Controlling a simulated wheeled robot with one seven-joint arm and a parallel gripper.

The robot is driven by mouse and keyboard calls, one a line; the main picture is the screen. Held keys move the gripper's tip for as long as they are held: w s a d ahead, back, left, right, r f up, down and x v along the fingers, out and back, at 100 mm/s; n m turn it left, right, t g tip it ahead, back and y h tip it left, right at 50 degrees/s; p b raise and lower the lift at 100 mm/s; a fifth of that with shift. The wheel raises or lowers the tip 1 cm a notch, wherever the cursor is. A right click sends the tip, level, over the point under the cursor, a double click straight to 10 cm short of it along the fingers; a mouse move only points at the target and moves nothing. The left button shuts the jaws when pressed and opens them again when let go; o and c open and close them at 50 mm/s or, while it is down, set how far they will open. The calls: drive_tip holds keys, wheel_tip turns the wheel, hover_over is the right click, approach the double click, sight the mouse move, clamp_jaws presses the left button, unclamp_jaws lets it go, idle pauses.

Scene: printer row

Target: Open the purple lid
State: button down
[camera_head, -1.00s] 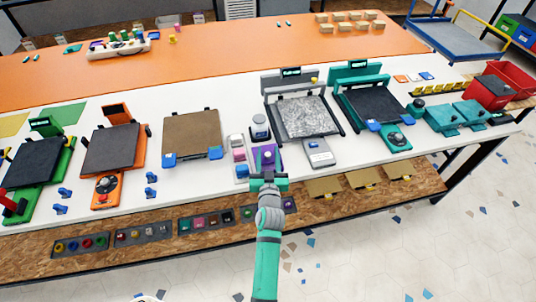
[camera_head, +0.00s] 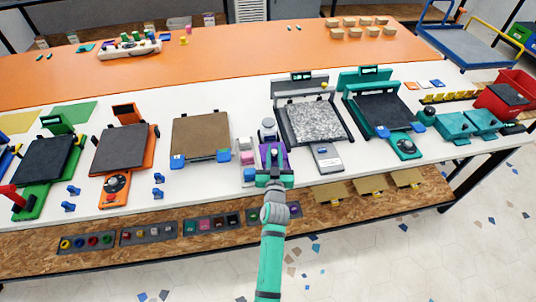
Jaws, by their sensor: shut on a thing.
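The purple lid (camera_head: 281,158) is at the front edge of the white table, just beyond my gripper. Its purple surface shows on both sides of a pale grey piece. My gripper (camera_head: 273,173) is at the lid's near edge and is shut on it; the fingertips are small and partly hidden by the gripper body. The lid's underside and hinge are hidden, and I cannot tell its exact tilt.
A small white and pink device (camera_head: 246,157) stands close left of the lid, and a round-topped grey device (camera_head: 268,129) just behind. A grey-bedded printer (camera_head: 314,124) is to the right. A shelf with small trays (camera_head: 213,222) runs below the table edge.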

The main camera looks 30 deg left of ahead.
drive_tip(key=c, duration=1.6)
unclamp_jaws()
drive_tip(key=shift+o, duration=0.2)
drive_tip(key=v, duration=1.1)
drive_tip(key=shift+w, duration=0.1)
